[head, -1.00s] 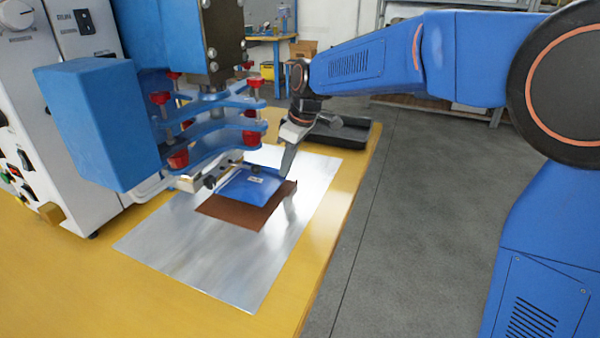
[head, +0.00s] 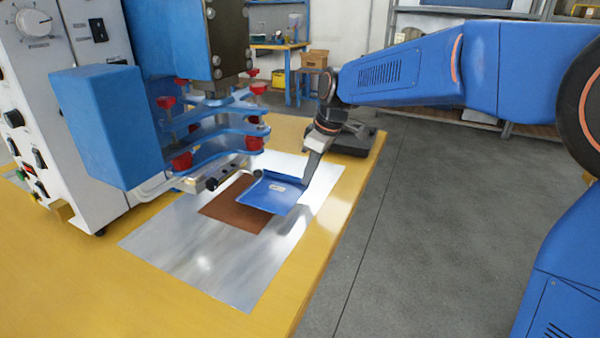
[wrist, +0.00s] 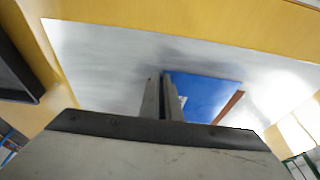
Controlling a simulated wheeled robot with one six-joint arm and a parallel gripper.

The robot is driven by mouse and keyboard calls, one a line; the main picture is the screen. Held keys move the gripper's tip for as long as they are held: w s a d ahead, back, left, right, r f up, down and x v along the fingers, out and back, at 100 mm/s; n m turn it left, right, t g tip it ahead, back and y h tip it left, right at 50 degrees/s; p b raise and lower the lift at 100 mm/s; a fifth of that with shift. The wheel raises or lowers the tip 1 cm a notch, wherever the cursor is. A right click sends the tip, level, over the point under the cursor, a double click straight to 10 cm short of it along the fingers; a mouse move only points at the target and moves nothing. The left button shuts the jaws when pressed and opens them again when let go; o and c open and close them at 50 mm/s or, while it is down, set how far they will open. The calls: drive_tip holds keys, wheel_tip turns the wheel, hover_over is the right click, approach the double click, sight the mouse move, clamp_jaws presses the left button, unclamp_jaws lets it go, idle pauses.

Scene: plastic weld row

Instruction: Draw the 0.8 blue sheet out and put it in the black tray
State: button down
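The blue sheet (head: 270,195) with a small white label, too small to read, sits partly over a brown mat (head: 233,212) and overhangs its right side. My gripper (head: 301,182) is at the sheet's right edge, its fingers closed on that edge. In the wrist view my gripper (wrist: 161,97) shows its fingers close together, with the blue sheet (wrist: 205,97) against them. The black tray (head: 352,142) stands behind my gripper on the table, partly hidden by my wrist; its dark edge (wrist: 14,72) shows at left in the wrist view.
The blue welding head (head: 190,50) with its arms and red knobs (head: 181,161) stands left of the sheet, close above the mat. A shiny metal plate (head: 190,262) lies under the mat on the yellow table (head: 90,285).

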drive_tip(key=shift+s+d, duration=0.6)
drive_tip(key=shift+d, duration=1.05)
drive_tip(key=shift+s+d, duration=0.65)
drive_tip(key=shift+d, duration=1)
drive_tip(key=shift+s+d, duration=0.6)
drive_tip(key=shift+d, duration=1.05)
